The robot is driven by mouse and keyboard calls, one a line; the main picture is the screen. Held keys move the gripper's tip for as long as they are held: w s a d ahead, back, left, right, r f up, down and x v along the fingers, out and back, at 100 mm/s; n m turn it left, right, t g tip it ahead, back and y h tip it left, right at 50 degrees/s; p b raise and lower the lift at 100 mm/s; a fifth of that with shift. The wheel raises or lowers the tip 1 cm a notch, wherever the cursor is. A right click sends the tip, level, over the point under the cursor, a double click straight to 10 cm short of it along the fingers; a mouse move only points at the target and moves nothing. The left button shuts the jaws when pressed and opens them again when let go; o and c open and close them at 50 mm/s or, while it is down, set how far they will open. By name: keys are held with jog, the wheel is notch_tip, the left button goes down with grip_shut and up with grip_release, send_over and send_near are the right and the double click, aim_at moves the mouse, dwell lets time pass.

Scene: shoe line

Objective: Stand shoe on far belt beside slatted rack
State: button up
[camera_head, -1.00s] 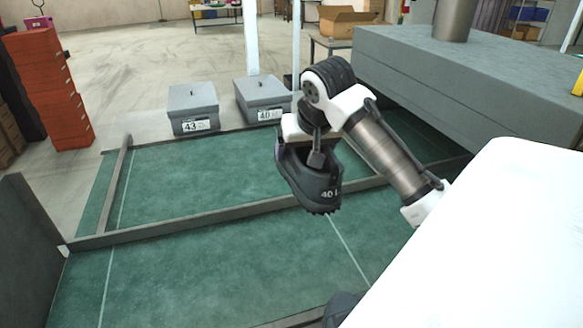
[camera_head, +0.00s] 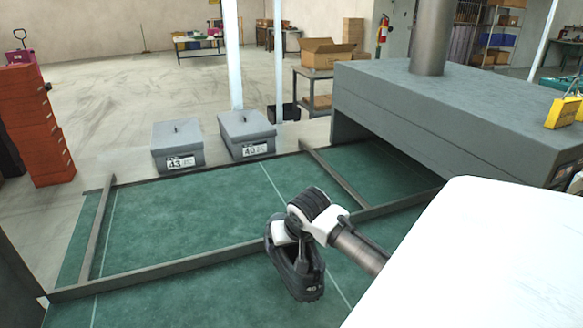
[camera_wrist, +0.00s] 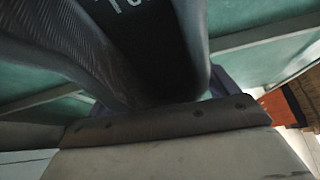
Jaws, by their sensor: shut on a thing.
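A dark grey shoe (camera_head: 308,284) with a white "40" on its heel hangs from my gripper (camera_head: 302,258) in the head view. The gripper is shut on the shoe's upper part. The shoe shows over the near green belt (camera_head: 190,305), by the grey divider rail (camera_head: 150,279); its height above the belt is unclear. The far green belt (camera_head: 195,215) lies beyond the rail and is bare where visible. In the wrist view the shoe (camera_wrist: 150,45) fills the upper middle, with white lettering inside. I cannot make out a slatted rack.
Two grey lidded boxes, marked 43 (camera_head: 178,147) and 40 (camera_head: 246,135), stand behind the far belt. A large grey machine housing (camera_head: 440,110) covers the belts at right. Grey cross bars (camera_head: 335,178) (camera_head: 95,235) span the far belt. Orange boxes (camera_head: 35,130) are stacked left.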

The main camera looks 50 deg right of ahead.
aim_at(292, 255)
jog(key=shift+f+p, duration=0.3)
jog(key=shift+f, duration=1.85)
jog(key=shift+f, duration=0.4)
jog(key=o, duration=1.1)
